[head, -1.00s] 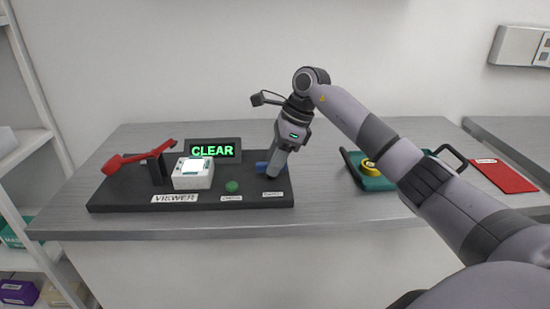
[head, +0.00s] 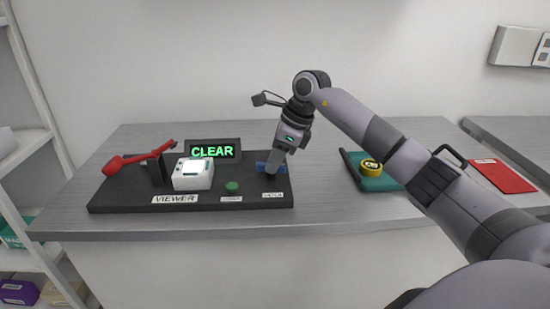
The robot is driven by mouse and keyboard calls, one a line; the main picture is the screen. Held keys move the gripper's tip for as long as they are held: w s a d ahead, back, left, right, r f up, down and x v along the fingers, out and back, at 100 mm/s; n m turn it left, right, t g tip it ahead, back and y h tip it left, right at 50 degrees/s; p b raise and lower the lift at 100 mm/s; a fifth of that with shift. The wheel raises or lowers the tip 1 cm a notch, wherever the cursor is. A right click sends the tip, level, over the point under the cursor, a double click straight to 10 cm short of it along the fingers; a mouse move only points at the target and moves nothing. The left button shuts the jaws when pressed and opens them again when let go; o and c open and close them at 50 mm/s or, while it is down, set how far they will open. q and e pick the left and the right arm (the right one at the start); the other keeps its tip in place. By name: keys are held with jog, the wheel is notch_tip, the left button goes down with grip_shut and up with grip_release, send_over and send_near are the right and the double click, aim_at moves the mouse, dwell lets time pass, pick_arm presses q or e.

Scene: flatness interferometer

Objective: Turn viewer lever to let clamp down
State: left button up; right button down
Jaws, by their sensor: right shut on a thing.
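The viewer (head: 120,199) is a dark base on the bench with a "VIEWER" label at its front. A red clamp arm (head: 138,158) sits raised on a dark post at its left, with its head out to the left. A white block with a lit top (head: 193,174) stands beside the post. The blue lever (head: 263,167) is at the right end of the base. My right gripper (head: 271,172) points down and is shut on the blue lever, hiding part of it. My left gripper is not in view.
A display (head: 213,151) reads "CLEAR" in green. A green button (head: 232,187) is on the base. Bare bench lies between viewer and tray.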

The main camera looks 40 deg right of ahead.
jog(key=m+h, duration=0.1)
jog(key=m, duration=0.2)
jog(key=shift+s+a+m+t+p, duration=0.1)
jog(key=shift+a+m+t+p, duration=0.05)
jog(key=shift+m+t+p, duration=0.2)
jog(key=m, duration=0.1)
jog(key=m+t+h, duration=0.1)
jog(key=m, duration=0.1)
jog(key=shift+a+m+h, duration=0.15)
jog(key=shift+m+h, duration=0.1)
jog(key=shift+h, duration=0.05)
jog(key=m, duration=0.2)
jog(key=m+h, duration=0.1)
jog(key=shift+a+m, duration=0.2)
jog(key=shift+m, duration=0.2)
jog(key=shift+a+m+g+h, duration=0.1)
jog(key=shift+m+g+h, duration=0.25)
jog(key=shift+m, duration=0.7)
jog(key=shift+m+g+h, duration=0.1)
jog(key=shift+m+h, duration=0.45)
jog(key=shift+m, duration=0.5)
jog(key=c, duration=1.1)
grip_release()
